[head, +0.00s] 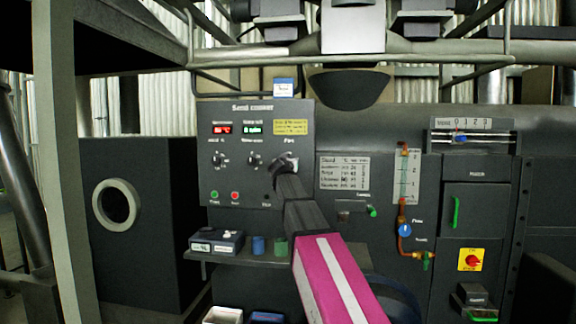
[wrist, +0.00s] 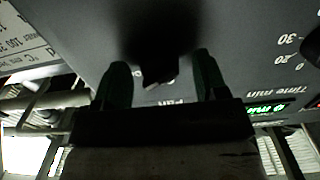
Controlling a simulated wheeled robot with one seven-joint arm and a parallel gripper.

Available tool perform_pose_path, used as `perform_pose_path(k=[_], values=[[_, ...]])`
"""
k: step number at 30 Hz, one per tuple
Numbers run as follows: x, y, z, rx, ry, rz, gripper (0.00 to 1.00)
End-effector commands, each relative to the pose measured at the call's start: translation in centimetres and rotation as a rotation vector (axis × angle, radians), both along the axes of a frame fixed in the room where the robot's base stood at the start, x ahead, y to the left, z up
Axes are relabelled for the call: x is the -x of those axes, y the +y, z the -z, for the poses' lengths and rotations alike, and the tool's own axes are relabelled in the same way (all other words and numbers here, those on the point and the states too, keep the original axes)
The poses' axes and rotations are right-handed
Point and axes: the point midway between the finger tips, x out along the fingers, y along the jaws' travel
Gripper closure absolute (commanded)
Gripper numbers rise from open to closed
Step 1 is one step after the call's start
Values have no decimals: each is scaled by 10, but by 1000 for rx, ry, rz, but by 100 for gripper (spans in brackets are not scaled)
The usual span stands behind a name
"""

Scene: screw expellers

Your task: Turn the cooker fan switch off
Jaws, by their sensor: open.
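The seed cooker panel (head: 225,165) has a dark grey face with red and green displays, dials and a "Fan" label. My gripper (head: 285,165) is at the panel's right side, just below that label, and mostly hides the fan switch in the head view. In the wrist view my gripper (wrist: 158,78) has its two fingers apart. A dark piece that looks like the fan switch (wrist: 157,72) shows between them, in shadow. An upside-down "Fan" label shows below it. I cannot tell the switch's position or whether a finger touches it.
Two dials (head: 254,160) sit left of my gripper, with green and red buttons (head: 235,196) below. A shelf (head: 262,259) with a small box and cups juts out under the panel. A printed chart (head: 344,173) and a gauge with pipes (head: 406,178) are to the right.

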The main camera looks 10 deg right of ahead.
Motion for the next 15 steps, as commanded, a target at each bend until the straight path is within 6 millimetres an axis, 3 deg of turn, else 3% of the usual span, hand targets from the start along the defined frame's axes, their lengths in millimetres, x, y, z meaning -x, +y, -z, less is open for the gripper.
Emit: perform_pose_path(k=[8,11,13,15], values=[[-3,-1,0,0,0,0,34],[-3,-1,0,0,0,0,60],[-3,-1,0,0,0,0,83],[-3,-1,0,0,0,0,83]])
